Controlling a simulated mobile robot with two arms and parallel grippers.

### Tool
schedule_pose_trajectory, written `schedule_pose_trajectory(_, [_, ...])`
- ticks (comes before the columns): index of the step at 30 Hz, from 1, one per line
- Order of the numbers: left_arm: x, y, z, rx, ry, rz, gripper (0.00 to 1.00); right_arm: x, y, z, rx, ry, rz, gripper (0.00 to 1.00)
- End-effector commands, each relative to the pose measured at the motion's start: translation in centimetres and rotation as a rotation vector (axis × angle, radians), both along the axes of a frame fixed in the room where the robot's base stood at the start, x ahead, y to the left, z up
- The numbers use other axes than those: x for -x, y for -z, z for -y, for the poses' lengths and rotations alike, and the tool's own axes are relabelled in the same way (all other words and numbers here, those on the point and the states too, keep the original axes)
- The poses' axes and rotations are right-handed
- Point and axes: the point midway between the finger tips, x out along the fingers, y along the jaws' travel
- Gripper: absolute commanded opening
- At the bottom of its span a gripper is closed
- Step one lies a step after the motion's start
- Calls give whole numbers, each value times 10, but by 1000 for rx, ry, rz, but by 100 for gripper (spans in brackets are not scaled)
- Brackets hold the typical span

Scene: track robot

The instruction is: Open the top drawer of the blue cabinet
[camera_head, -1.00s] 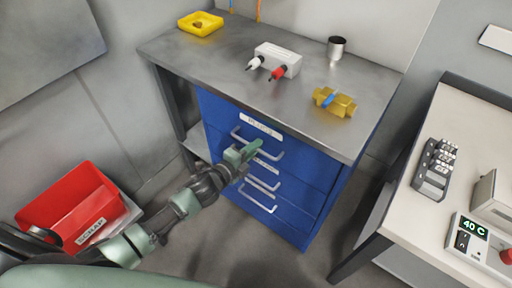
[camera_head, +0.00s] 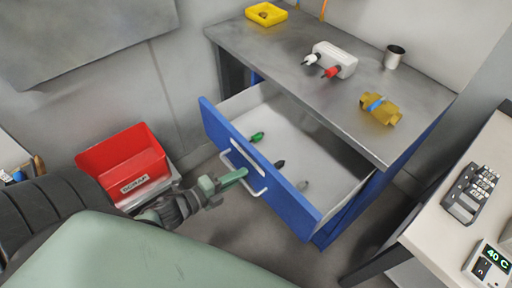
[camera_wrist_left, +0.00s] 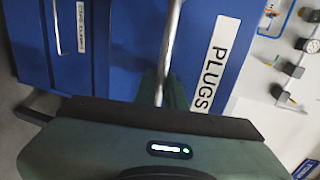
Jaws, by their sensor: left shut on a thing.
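The blue cabinet (camera_head: 372,192) stands under a grey worktop in the head view. Its top drawer (camera_head: 290,207) is pulled well out, with its light interior in view. A green plug (camera_head: 257,137), a dark one (camera_head: 280,164) and a pale one (camera_head: 303,185) lie inside. My left gripper (camera_head: 236,177) is shut on the drawer's metal handle (camera_head: 262,190). The left wrist view shows the handle bar (camera_wrist_left: 170,45) running between the fingers (camera_wrist_left: 160,92), beside the label "PLUGS" (camera_wrist_left: 217,65). My right gripper is out of view.
On the worktop (camera_head: 290,65) are a yellow tray (camera_head: 267,20), a white box with connectors (camera_head: 336,62), a metal cup (camera_head: 394,57) and a brass part (camera_head: 380,108). A red bin (camera_head: 125,160) stands left. A pale bench (camera_head: 440,225) stands right.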

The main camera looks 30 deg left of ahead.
Motion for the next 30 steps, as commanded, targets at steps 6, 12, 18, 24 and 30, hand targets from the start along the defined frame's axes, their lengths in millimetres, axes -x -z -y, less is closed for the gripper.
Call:
schedule_pose_trajectory(6, [30, 0, -11, 1, -1, -2, 0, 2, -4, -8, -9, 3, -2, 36])
schedule_pose_trajectory(12, [41, 0, -15, 1, 0, 0, 0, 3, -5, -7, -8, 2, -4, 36])
schedule_pose_trajectory(18, [43, 0, -16, 0, -1, 1, 0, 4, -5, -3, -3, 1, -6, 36])
schedule_pose_trajectory(24, [43, 0, -16, 1, -1, 1, 0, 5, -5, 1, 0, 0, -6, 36])
schedule_pose_trajectory(30, [43, 0, -16, 1, -1, 1, 32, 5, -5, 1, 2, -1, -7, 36])
